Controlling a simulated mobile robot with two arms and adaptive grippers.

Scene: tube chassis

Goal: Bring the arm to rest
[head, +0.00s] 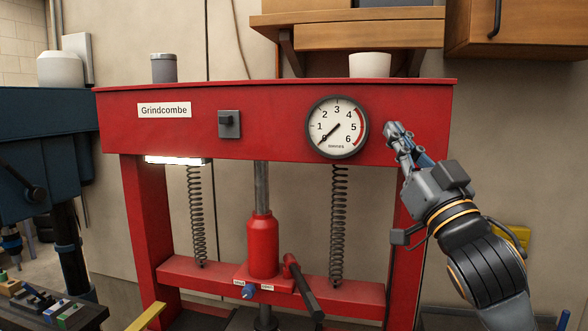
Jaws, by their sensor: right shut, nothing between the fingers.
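My right gripper (392,130) is raised at the right of the head view, its arm coming up from the lower right. Its fingers are shut with nothing between them. They point up and left, in front of the right end of the red press's top beam, just right of the dial gauge (337,127). I cannot tell whether they touch the beam. My left gripper is not in view.
The red press (275,95) fills the middle, with a red jack (262,245), two springs and a lever (303,287). Cups stand on its top beam. A blue machine (45,150) stands left. Wooden cupboards (520,30) hang upper right.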

